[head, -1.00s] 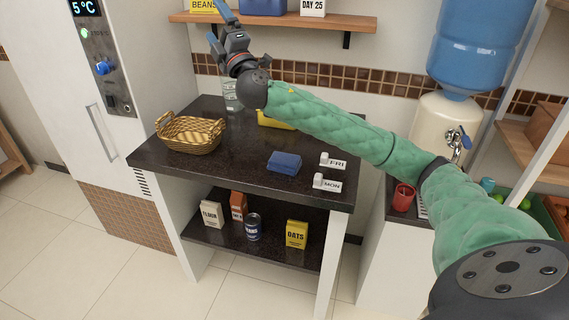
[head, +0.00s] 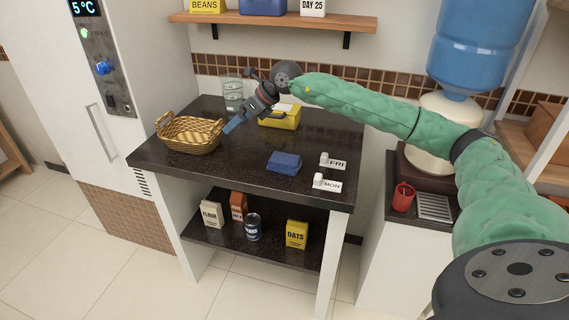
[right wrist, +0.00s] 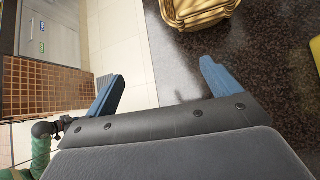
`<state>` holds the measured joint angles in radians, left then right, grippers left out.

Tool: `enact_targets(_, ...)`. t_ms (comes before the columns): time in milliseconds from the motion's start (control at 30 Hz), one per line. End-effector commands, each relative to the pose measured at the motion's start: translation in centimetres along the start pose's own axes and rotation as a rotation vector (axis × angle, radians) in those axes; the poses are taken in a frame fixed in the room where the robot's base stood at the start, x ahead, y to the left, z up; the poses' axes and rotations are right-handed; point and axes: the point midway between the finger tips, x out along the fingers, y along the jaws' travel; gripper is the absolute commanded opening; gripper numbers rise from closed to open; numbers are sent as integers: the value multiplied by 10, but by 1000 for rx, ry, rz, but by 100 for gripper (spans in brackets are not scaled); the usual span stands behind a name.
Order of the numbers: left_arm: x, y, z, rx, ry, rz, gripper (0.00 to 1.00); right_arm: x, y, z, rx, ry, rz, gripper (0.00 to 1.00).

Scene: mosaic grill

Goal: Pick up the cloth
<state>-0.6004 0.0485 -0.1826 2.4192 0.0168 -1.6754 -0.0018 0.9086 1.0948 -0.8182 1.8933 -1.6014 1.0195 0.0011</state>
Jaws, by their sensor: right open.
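A blue folded cloth (head: 284,162) lies on the dark countertop (head: 230,175) in the head view, left of the small day cards. My right gripper (head: 240,103) is above the counter's back left part, behind and left of the cloth and apart from it. Its blue fingers are spread and empty, as the right wrist view (right wrist: 162,71) also shows. The cloth does not show in the right wrist view. My left gripper is not in view.
A wicker basket (head: 190,136) stands at the counter's left, close to the gripper. A yellow box (head: 281,118) and a glass jar (head: 232,93) stand at the back. FRI (head: 334,163) and MON (head: 327,184) cards lie right of the cloth. The counter's front left is clear.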

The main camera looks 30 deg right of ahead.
Motion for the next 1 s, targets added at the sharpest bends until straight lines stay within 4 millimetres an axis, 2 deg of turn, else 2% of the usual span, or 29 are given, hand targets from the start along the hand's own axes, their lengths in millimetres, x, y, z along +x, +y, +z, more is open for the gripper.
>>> enact_targets(100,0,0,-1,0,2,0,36,-3,-21,-41,-21,208,-74,89)
enact_targets(200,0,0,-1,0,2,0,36,-13,-34,-73,-28,380,-129,89)
enact_targets(400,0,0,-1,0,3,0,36,-39,-48,-116,-21,642,-198,89)
enact_targets(600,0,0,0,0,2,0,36,-53,-50,-133,-11,759,-214,89)
enact_targets(767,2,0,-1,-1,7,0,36,-49,-51,-141,-9,775,-213,89)
enact_targets(1000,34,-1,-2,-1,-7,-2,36,-36,-54,-153,-10,773,-212,89)
